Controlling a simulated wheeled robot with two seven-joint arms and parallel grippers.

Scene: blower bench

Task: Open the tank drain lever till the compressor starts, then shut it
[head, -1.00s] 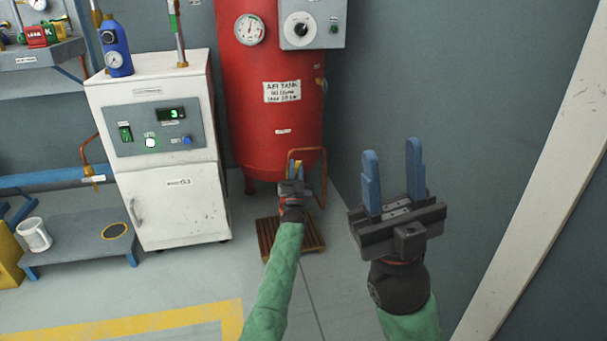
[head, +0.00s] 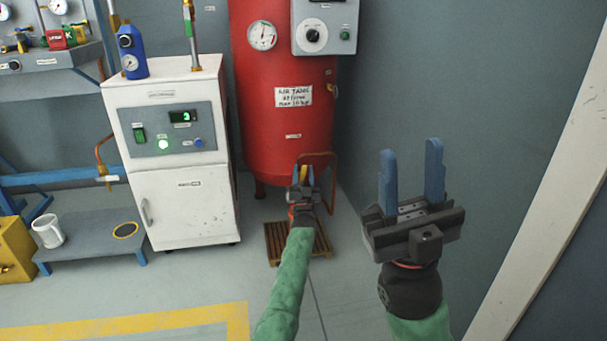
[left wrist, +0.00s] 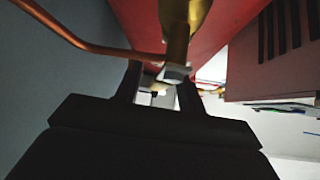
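The red air tank (head: 288,140) stands at the back centre, a pressure gauge (head: 262,36) on its upper front. In the left wrist view a brass valve body (left wrist: 185,25) with a silver nut (left wrist: 175,74) hangs just beyond my fingers; contact and the lever's exact angle cannot be told. The white compressor cabinet (head: 180,205) has a lit green display and button. My right gripper (head: 411,175) is open and empty, raised at the right.
A copper pipe (head: 333,178) bends beside my left gripper. A wooden slatted grate (head: 275,245) lies on the floor below. A grey control box (head: 325,27) with a knob is on the tank's upper right. A low bench (head: 85,240) with a white mug stands at the left.

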